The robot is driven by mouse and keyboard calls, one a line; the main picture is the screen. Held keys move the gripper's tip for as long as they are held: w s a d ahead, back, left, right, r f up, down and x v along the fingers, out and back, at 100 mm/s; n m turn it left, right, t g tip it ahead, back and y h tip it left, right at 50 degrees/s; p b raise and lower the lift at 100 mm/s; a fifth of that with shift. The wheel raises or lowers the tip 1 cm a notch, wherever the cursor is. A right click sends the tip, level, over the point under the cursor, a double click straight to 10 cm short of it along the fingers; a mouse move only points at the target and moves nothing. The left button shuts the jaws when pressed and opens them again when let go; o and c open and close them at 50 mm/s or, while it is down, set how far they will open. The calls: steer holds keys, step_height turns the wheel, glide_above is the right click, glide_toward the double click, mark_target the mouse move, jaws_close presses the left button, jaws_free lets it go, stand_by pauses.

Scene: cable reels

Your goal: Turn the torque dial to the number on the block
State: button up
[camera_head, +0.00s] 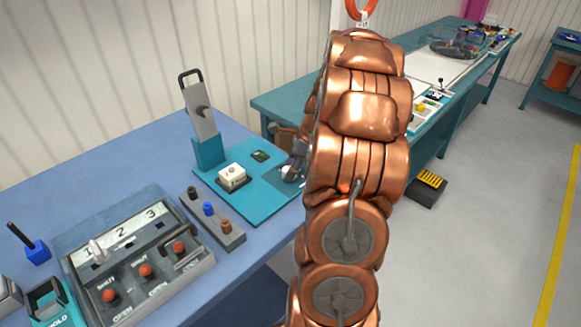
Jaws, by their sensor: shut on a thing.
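A pale block (232,175) with a small dark marking on top sits on the teal board (262,207); the marking is too small to read surely. My gripper (291,168) is low over the right part of the board, beside my copper arm, which hides part of it. It is shut on a small pale and grey round thing at the board's right side, which appears to be the torque dial. The dial's scale and setting cannot be made out.
A metal plate with a black handle stands upright in a teal holder (208,152) behind the block. A grey strip with several coloured knobs (211,217) and a lever panel (132,250) with red knobs lie left and nearer. Another teal bench (290,100) stands behind.

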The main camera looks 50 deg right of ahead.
stand_by(0.3)
steer(key=o, duration=1.1)
steer(key=shift+o, duration=0.2)
steer(key=v, duration=1.2)
steer(key=shift+w, duration=0.1)
